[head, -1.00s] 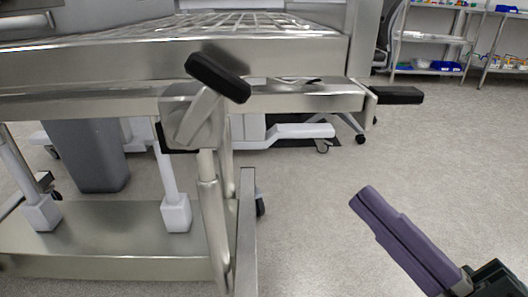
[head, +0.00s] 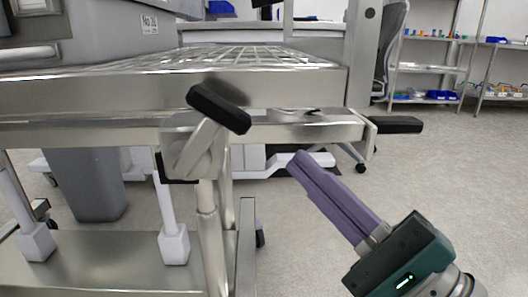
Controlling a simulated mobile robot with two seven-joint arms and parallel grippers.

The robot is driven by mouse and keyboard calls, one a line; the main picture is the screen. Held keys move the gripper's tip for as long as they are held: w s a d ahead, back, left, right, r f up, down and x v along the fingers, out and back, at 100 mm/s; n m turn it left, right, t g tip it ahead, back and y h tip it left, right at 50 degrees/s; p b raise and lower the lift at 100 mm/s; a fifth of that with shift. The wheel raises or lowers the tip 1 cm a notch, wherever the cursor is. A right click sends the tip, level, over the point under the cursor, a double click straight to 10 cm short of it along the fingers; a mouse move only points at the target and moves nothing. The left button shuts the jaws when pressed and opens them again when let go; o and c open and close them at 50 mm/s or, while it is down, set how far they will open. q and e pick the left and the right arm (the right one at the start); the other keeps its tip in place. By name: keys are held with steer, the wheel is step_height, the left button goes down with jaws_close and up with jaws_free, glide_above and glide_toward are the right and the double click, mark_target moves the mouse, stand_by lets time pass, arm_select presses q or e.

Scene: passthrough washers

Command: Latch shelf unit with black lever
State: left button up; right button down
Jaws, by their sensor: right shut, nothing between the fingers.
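The black lever (head: 219,109) is a black grip on a short metal arm, mounted on the front corner of the steel shelf unit (head: 90,97). It slants down to the right, with its metal arm running down to a bracket (head: 190,150). My right gripper (head: 300,160) has long purple fingers, shut and empty. It is below and to the right of the lever, apart from it, and points up and left. A second black handle (head: 396,125) sticks out at the unit's right end. My left gripper is not in view.
A wire rack (head: 225,56) tops the unit, and a steel lower shelf (head: 110,262) is below. A grey bin (head: 92,185) stands behind the legs. Storage shelves (head: 430,70) and a chair (head: 391,45) are at the back right. The floor on the right is open.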

mark_target(252, 122)
steer(key=shift+w+a+r+p, duration=0.15)
steer(key=shift+a+r, duration=0.5)
steer(key=shift+a, duration=0.3)
steer(key=shift+w+a+r+p, duration=0.1)
steer(key=shift+a+r+p, duration=0.05)
steer(key=shift+a+r, duration=0.65)
steer(key=shift+a+f, duration=0.1)
